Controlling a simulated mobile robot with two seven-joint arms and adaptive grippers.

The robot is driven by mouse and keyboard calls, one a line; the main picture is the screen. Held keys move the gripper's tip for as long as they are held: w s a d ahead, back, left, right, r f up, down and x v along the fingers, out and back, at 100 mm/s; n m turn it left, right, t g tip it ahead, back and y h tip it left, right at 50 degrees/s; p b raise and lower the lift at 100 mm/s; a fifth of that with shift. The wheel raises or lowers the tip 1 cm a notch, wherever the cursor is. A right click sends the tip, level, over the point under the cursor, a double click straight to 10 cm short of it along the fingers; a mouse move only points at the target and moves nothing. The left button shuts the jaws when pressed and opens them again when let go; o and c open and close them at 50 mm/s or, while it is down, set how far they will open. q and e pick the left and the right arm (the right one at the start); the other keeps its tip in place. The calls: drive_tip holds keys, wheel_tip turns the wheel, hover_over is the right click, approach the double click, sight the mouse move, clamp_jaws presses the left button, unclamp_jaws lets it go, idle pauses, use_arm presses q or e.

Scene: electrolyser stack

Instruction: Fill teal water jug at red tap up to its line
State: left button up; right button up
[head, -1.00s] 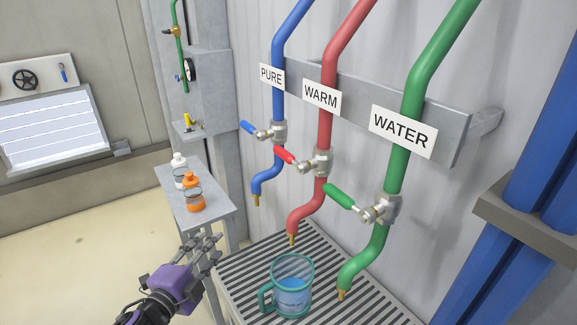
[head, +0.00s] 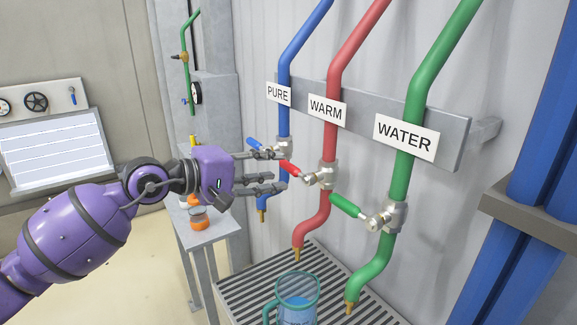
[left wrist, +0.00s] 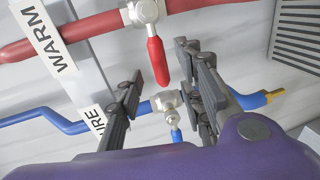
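The teal jug (head: 283,317) stands on the slatted grate below the red spout (head: 298,254), cut off by the picture's bottom edge. It holds some blue water; its fill line is not clear. No stream shows from the spout. The red tap's lever (head: 291,167) points left from its valve (head: 320,175). My left gripper (head: 279,169) is open, its fingers apart near the red lever and in front of the blue pipe. In the left wrist view the red lever (left wrist: 158,62) shows between the fingertips (left wrist: 160,68), apparently not gripped. My right gripper is out of view.
The blue lever (head: 255,145) is close behind my left fingers. The green lever (head: 345,206) and green pipe (head: 403,175) are to the right. A side table (head: 208,235) with an orange bottle (head: 198,220) stands at the left. The grate (head: 240,290) is otherwise clear.

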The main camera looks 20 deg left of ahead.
sight(285, 166)
use_arm(q)
drive_tip(key=x, duration=0.4)
drive_tip(key=shift+w+d+p, duration=0.2)
drive_tip(key=shift+w+p, duration=0.15)
drive_tip(key=shift+p, duration=0.05)
drive_tip(key=shift+w+d, duration=0.1)
drive_tip(key=shift+f, duration=0.1)
